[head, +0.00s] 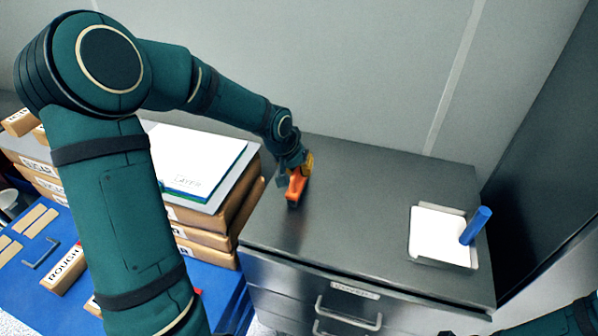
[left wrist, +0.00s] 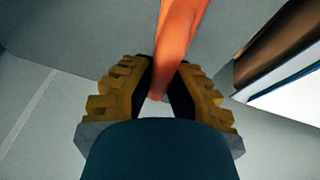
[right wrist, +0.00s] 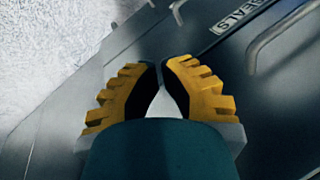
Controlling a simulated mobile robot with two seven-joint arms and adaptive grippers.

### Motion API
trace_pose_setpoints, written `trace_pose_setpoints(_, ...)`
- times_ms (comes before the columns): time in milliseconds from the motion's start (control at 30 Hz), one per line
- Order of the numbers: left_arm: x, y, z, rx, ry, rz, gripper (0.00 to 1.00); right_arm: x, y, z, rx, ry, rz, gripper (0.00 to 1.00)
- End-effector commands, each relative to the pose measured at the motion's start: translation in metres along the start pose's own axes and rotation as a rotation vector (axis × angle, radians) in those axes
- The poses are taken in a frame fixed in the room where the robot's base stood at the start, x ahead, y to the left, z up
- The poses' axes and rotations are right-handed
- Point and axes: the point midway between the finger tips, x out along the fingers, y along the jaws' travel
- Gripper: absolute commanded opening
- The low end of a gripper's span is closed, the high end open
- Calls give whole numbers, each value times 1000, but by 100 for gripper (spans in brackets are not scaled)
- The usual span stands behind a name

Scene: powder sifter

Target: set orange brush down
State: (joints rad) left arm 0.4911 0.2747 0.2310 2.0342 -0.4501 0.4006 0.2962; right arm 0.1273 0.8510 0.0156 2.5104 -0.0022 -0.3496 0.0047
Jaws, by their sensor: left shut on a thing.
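The orange brush (head: 295,188) is at the left part of the dark cabinet top (head: 345,215), close to its left edge. I cannot tell whether its lower end touches the surface. My left gripper (head: 305,163) is shut on the orange brush from above. In the left wrist view the brush (left wrist: 174,45) sits between the two yellow-backed fingers (left wrist: 163,80). My right gripper (right wrist: 160,75) is shut and empty in the right wrist view, in front of the cabinet drawers; it is outside the head view.
A white pad in a small tray (head: 424,258) with a blue-handled tool (head: 476,226) is at the cabinet's right side. Stacked boxes (head: 215,218) with a white book (head: 195,160) stand left of the cabinet. The cabinet top's middle is clear. A wall rises behind.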

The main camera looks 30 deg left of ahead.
Motion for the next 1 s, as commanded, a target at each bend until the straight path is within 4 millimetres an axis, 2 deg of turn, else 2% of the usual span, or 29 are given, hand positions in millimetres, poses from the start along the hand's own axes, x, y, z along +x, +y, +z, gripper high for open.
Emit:
trace_pose_setpoints(67,6,-1,2,1,0,0,0,2,1,0,0,1,0,0)
trace_pose_setpoints(433,9,-2,3,1,1,0,0,6,2,-1,0,3,0,0)
trace_pose_setpoints(467,9,-2,4,1,1,0,20,6,2,-1,0,3,0,0)
trace_pose_setpoints(500,8,-2,3,1,1,0,34,5,2,-1,0,3,0,0)
trace_pose_setpoints(533,8,-2,3,1,1,0,38,5,2,-1,0,3,0,0)
trace_pose_setpoints(867,7,-1,3,1,1,0,38,3,1,-1,0,3,0,0)
trace_pose_setpoints(1000,-5,-1,0,-1,4,-1,38,-2,-1,0,0,0,0,0)
